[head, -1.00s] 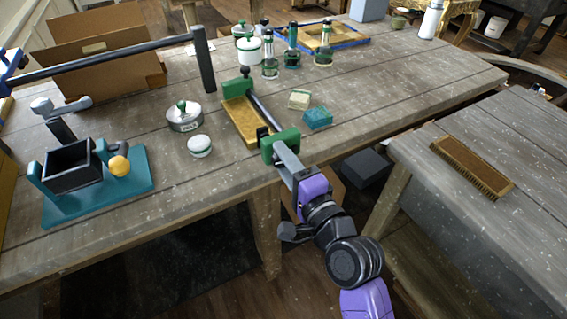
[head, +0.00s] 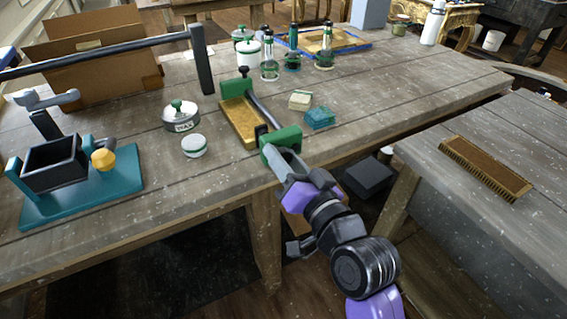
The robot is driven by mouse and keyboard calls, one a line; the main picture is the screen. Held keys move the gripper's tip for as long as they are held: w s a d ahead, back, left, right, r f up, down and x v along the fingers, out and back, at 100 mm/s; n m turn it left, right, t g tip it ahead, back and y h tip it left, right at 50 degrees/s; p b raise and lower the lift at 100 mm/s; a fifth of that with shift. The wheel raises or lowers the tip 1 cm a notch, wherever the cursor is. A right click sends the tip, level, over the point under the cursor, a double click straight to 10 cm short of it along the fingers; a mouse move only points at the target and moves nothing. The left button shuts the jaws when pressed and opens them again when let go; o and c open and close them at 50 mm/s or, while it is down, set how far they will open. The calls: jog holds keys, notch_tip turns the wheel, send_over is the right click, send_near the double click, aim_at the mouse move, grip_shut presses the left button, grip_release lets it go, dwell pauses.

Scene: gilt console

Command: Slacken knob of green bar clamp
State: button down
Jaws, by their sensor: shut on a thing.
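The green bar clamp lies on the wooden workbench, with its green near jaw (head: 281,148) at the bench's front edge and its dark bar (head: 262,112) running back to the green far end (head: 237,87). A yellowish wooden piece (head: 243,125) lies along the bar's left side. My gripper (head: 284,160) reaches up from the front edge and is shut at the near end of the clamp. The clamp's knob and the fingertips are hidden or too small to make out there.
A wax tin (head: 182,115), a small white-lidded jar (head: 194,146), a pale block (head: 300,100) and a teal sponge (head: 320,118) stand near the clamp. A teal-based device (head: 80,195) is at left. A brush (head: 485,167) lies on the right table.

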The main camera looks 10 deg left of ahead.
jog(key=n+b, duration=0.3)
jog(key=n, duration=0.2)
jog(key=shift+a+f+n, duration=0.1)
jog(key=shift+n, duration=0.2)
jog(key=shift+n+b, duration=1.05)
jog(key=shift+n, duration=0.85)
jog(key=c, duration=0.9)
grip_release()
